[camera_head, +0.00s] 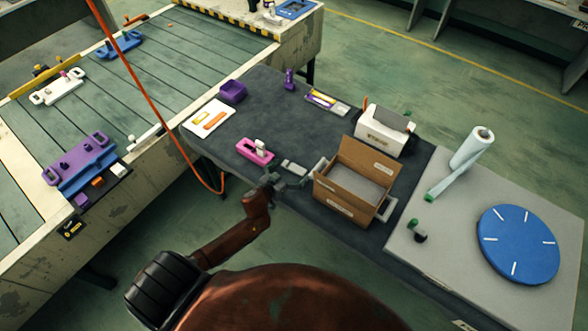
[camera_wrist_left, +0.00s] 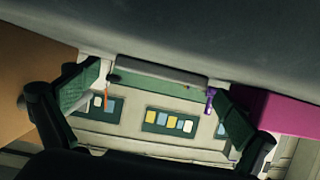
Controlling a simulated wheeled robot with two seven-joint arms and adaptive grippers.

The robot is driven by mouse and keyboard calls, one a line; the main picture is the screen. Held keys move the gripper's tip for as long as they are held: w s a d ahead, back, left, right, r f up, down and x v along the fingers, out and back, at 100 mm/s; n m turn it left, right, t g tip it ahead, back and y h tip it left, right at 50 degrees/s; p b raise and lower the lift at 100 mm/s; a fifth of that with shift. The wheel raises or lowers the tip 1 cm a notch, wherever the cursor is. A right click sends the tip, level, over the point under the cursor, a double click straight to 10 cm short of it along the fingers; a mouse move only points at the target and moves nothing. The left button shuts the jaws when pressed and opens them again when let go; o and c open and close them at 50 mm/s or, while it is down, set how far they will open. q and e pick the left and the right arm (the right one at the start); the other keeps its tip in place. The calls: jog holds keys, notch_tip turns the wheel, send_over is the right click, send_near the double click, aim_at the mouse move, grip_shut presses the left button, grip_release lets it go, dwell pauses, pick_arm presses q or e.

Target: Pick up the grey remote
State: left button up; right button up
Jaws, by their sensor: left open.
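The grey remote (camera_head: 293,168) lies flat on the dark table mat, between the pink block (camera_head: 255,151) and the cardboard box (camera_head: 356,181). My left gripper (camera_head: 279,180) is just in front of the remote, low over the mat near the table's front edge. In the left wrist view my left gripper (camera_wrist_left: 157,100) is open, its two fingers wide apart. A grey bar (camera_wrist_left: 160,74) shows between the fingers; it may be the remote, but I cannot tell for sure. I see nothing held. My right gripper is not in view.
The open cardboard box stands close right of the gripper, also seen in the left wrist view (camera_wrist_left: 32,75). The pink block is close on the other side (camera_wrist_left: 285,112). A white tray (camera_head: 228,119), purple bin (camera_head: 232,91) and white toaster-like box (camera_head: 383,131) stand farther back.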

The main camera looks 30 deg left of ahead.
pick_arm(q)
jog(key=shift+w, duration=0.1)
jog(key=shift+c, duration=0.7)
jog(key=c, duration=1.2)
